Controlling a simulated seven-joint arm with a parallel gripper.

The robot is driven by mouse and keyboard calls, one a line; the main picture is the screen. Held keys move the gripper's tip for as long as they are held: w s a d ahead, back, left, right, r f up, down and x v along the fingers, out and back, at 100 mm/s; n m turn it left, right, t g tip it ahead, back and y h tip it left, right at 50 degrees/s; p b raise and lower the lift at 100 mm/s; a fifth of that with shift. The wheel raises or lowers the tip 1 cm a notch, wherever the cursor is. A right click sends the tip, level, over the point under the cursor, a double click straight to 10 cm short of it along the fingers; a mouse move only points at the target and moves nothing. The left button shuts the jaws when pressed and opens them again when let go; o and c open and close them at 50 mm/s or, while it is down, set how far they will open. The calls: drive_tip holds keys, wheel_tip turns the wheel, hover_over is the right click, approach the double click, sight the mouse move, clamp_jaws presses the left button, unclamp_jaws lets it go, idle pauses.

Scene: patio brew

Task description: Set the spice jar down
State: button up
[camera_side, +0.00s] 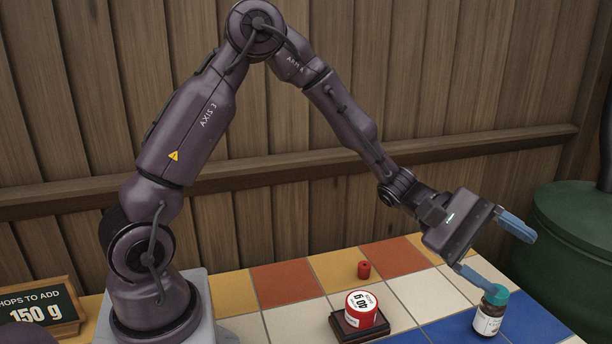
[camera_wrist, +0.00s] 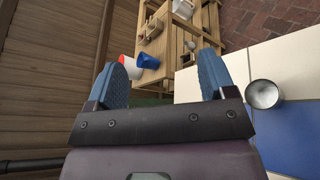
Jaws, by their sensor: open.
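The spice jar (camera_side: 488,316) has a teal lid and a pale label. It stands upright on the tiled table at the right in the side view. My gripper (camera_side: 515,264) is open and empty, with its two blue fingers spread wide. The nearer finger's tip appears just by the jar's lid in the side view; I cannot tell whether it touches. The jar is not between the fingers. In the wrist view my gripper (camera_wrist: 165,68) shows both blue fingers apart with nothing between them, and I do not make out the jar there.
A sign (camera_side: 40,306) stands at left, a green vessel (camera_side: 575,240) at right. The wrist view shows a metal cup (camera_wrist: 263,94) and a blue cup (camera_wrist: 148,61).

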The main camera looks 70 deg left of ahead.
drive_tip(key=s+a+r+m+g+y, duration=0.2)
drive_tip(key=s+m+y, duration=0.1)
drive_tip(key=s+m, duration=0.3)
drive_tip(key=s+a+r+m+g+y, duration=0.2)
drive_tip(key=s+m+y, duration=0.15)
drive_tip(key=s, duration=0.45)
drive_tip(key=s+a+r+m+t+y, duration=0.3)
drive_tip(key=s+a+y, duration=0.4)
drive_tip(key=s+a, duration=0.3)
drive_tip(key=shift+s+a+r+m, duration=0.15)
drive_tip(key=shift+a+r+m, duration=0.35)
drive_tip(key=shift+a, duration=0.3)
